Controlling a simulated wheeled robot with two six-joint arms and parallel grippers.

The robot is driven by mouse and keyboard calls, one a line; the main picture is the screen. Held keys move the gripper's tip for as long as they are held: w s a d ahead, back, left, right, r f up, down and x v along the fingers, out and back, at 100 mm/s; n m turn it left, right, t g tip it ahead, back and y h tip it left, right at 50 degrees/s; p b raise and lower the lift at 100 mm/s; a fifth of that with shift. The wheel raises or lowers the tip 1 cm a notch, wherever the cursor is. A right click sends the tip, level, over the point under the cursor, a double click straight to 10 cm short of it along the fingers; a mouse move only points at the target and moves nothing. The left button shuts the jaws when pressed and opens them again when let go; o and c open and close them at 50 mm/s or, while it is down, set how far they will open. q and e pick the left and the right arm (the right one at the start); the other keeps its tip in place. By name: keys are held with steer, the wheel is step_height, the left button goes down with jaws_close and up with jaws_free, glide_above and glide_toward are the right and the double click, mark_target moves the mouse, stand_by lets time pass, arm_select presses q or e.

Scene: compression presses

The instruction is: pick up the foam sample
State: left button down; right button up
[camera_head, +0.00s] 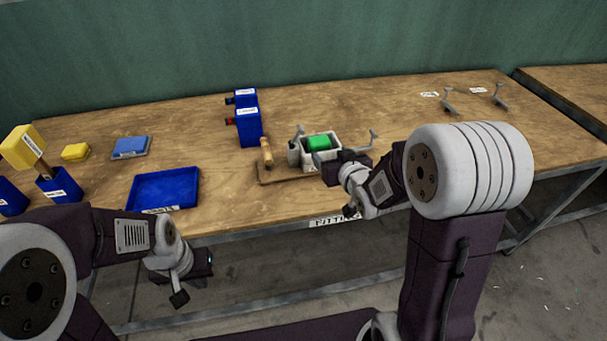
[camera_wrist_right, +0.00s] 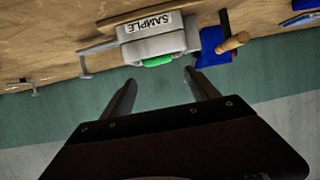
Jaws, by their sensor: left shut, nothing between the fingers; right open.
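The foam sample appears to be the green piece (camera_head: 319,142) lying in a pale grey holder (camera_head: 293,156) on a wooden board. The green piece also shows in the right wrist view (camera_wrist_right: 157,61), partly hidden by the holder (camera_wrist_right: 150,46), which has a label reading SAMPLE. My right gripper (camera_head: 328,168) is beside the holder at its near right. In the right wrist view its two fingers (camera_wrist_right: 160,76) are spread, with the green piece just beyond the tips and nothing between them. My left gripper (camera_head: 203,265) is shut and empty, low before the table's front edge.
A wooden handle (camera_head: 266,151) stands at the holder's left, and a metal lever (camera_head: 373,138) at its right. Blue boxes (camera_head: 249,128) stand behind. A blue tray (camera_head: 165,187) and yellow blocks (camera_head: 75,151) are at the left. The right of the table is mostly clear.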

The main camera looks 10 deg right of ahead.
mark_target(321, 145)
steer(key=x, duration=0.4)
steer(key=shift+w+d+f, duration=0.15)
steer(key=shift+d+f, duration=0.1)
steer(key=shift+f, duration=0.25)
steer(key=shift+w+f, duration=0.1)
steer(key=shift+w, duration=0.15)
steer(key=x, duration=0.5)
steer(key=shift+p, duration=0.3)
steer(key=shift+s+r, duration=0.1)
steer(key=shift+r, duration=0.1)
steer(key=c, duration=0.7)
arm_select(q)
steer(key=shift+w+d+f, duration=0.15)
steer(key=shift+w, duration=0.2)
arm_select(e)
steer(key=c, duration=0.3)
steer(key=shift+r, duration=0.1)
